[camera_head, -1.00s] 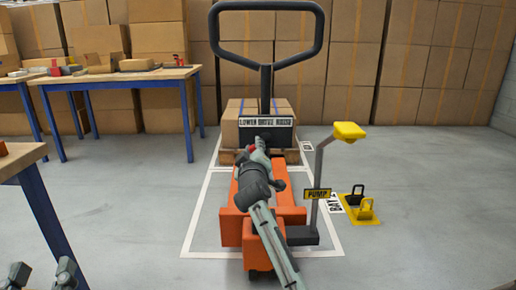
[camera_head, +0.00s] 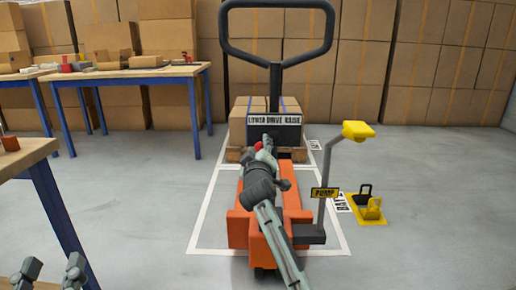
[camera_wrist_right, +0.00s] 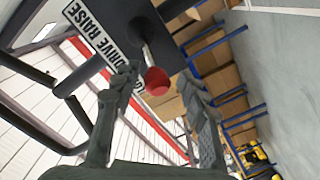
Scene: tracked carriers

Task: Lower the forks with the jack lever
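The orange pallet jack (camera_head: 238,228) stands mid-view with its black loop handle (camera_head: 228,35) upright. The head plate (camera_head: 274,120) reads LOWER, DRIVE, RAISE. The jack lever's red knob (camera_head: 258,146) shows just below the plate. In the right wrist view the red knob (camera_wrist_right: 157,82) on its short pale stem lies between the fingers of my right gripper (camera_wrist_right: 163,100). Those fingers are open, with visible gaps to the knob. In the head view my right gripper (camera_head: 266,153) partly hides the lever. My left gripper (camera_head: 50,272) is low at the left edge, open and empty.
Boxes on a pallet (camera_head: 236,152) sit beyond the jack's head. A yellow-topped pump lever (camera_head: 357,131) rises at the right, near a yellow floor plate (camera_head: 368,216). Blue-legged tables (camera_head: 130,76) stand left.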

